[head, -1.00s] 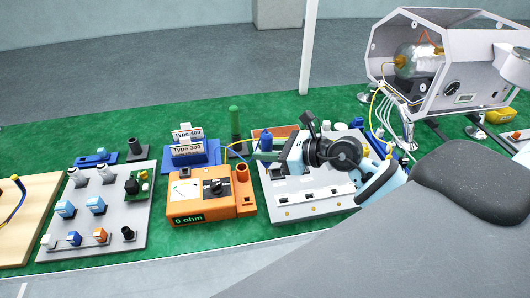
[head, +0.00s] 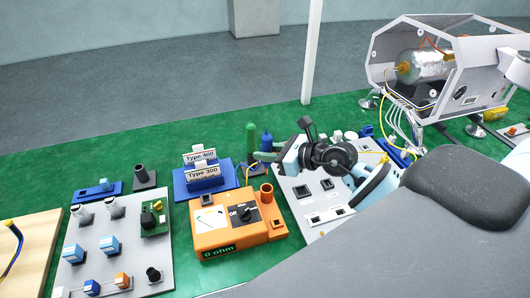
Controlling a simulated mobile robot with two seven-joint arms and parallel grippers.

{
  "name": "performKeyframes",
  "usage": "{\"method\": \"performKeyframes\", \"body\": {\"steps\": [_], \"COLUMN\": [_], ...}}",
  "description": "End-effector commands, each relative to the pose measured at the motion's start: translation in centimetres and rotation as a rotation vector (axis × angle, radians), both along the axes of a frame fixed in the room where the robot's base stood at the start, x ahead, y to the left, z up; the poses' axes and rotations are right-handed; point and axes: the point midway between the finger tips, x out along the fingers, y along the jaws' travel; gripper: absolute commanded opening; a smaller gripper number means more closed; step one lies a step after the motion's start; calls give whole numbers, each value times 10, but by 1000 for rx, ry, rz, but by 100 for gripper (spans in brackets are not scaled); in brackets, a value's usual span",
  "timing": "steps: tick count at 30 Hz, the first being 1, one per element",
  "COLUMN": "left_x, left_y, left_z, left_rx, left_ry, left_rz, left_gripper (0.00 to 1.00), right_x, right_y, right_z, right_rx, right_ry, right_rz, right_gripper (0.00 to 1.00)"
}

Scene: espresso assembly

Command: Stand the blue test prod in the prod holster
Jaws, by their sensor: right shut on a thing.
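The blue test prod (head: 266,141) stands roughly upright behind the orange meter, in the jaws of my right gripper (head: 271,158). The gripper comes in from the right and is shut on the prod; its fingertips are small and partly hidden. A yellow cable (head: 248,167) runs near the prod's lower end. An orange open-topped tube (head: 266,191) at the right side of the orange meter (head: 238,226) looks like the prod holster. The prod is behind this tube in the picture and apart from it. My left gripper is not in view.
A green upright cylinder (head: 251,138) stands just left of the prod. A blue rack (head: 187,190) with Type 400 and Type 300 blocks is left of it. A grey board (head: 308,235) lies under my right arm. Green table (head: 190,276) shows bare in front.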

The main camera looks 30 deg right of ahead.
Motion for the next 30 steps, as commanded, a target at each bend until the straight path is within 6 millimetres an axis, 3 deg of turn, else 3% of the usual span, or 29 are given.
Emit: {"method": "performKeyframes", "body": {"steps": [14,24,30], "left_x": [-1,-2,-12], "left_y": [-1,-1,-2], "left_z": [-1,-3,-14], "left_rx": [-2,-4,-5], "left_ry": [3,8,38], "left_rz": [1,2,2], "left_gripper": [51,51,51], "right_x": [0,0,0], "right_y": [-1,-1,-1], "right_z": [-5,-22,-32], "right_rx": [-1,0,-1], "right_ry": [0,2,6], "right_rz": [-3,-3,-3], "right_gripper": [0,0,0]}}
